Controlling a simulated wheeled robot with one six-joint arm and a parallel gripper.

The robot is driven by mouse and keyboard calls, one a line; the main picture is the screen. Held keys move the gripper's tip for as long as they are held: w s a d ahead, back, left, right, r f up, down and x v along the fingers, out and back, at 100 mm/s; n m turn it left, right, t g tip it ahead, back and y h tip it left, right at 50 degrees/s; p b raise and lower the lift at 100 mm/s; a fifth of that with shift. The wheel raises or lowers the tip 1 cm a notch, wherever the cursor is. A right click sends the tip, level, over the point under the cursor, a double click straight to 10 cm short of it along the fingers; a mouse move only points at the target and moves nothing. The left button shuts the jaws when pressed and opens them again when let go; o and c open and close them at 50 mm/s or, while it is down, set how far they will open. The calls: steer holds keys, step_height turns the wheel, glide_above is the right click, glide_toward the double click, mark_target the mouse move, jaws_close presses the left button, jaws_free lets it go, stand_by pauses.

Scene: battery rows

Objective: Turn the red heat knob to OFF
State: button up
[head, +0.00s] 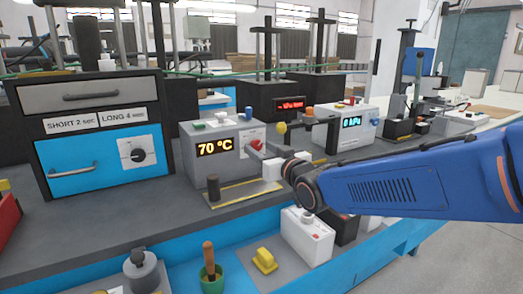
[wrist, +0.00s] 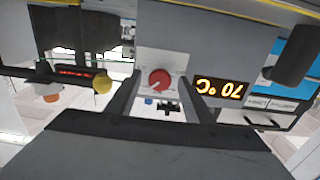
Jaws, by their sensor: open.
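The red heat knob (wrist: 159,79) is on a white dial plate on the front of a grey heater box (head: 192,152). In the head view the knob (head: 256,145) shows just beyond the end of my blue arm, partly hidden. The box's display (head: 214,147) reads 70 °C. My gripper (wrist: 158,98) is open in the wrist view, with one finger on each side of the knob and nothing between them touching it visibly. The wrist picture is upside down. The dial's marks are too small to read.
A blue drawer unit (head: 85,166) with a black dial stands left of the heater box. A yellow knob (head: 282,128) and a white box with a blue display (head: 357,124) are to the right. A white box with buttons (head: 307,236) sits below my arm.

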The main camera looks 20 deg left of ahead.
steer(key=shift+a, duration=0.1)
steer(key=c, duration=1)
